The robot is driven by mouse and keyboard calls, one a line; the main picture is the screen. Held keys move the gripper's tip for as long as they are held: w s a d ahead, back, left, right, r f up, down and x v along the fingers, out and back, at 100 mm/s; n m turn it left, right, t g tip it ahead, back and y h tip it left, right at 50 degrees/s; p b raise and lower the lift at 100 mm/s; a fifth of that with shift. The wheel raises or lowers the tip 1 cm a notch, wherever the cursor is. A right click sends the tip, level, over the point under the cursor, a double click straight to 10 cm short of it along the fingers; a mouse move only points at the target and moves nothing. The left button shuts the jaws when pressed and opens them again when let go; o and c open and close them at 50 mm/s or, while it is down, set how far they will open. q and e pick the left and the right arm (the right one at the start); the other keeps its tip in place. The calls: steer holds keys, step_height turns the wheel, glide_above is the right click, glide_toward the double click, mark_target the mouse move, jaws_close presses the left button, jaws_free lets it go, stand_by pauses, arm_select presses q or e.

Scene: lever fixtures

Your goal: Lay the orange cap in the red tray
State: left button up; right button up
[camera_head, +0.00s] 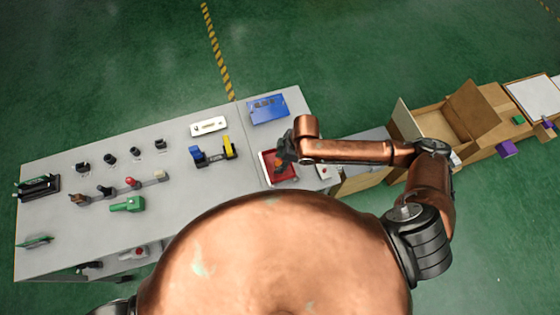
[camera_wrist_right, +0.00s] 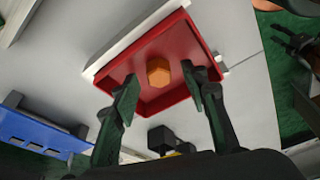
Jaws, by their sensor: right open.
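The orange cap (camera_wrist_right: 158,71) lies inside the red tray (camera_wrist_right: 120,66) in the right wrist view, resting on the tray's floor. The red tray also shows in the head view (camera_head: 266,166), on the grey table's right part, partly covered by my right arm. My right gripper (camera_wrist_right: 158,85) is open, with one finger on either side of the cap in the picture; I see no contact with the cap. In the head view my right gripper (camera_head: 283,163) is over the tray, small and dark. My left gripper is not in view.
A blue holder (camera_head: 268,109) and a white plate (camera_head: 208,126) lie behind the tray. A blue and yellow fixture (camera_head: 213,152) stands left of it. A small box with a red button (camera_head: 325,171) is close on the right. An open cardboard box (camera_head: 455,118) stands farther right.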

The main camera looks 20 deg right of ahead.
steer(key=p+v, duration=0.1)
steer(key=v, duration=1)
steer(key=shift+r, duration=0.3)
steer(key=shift+s, duration=0.1)
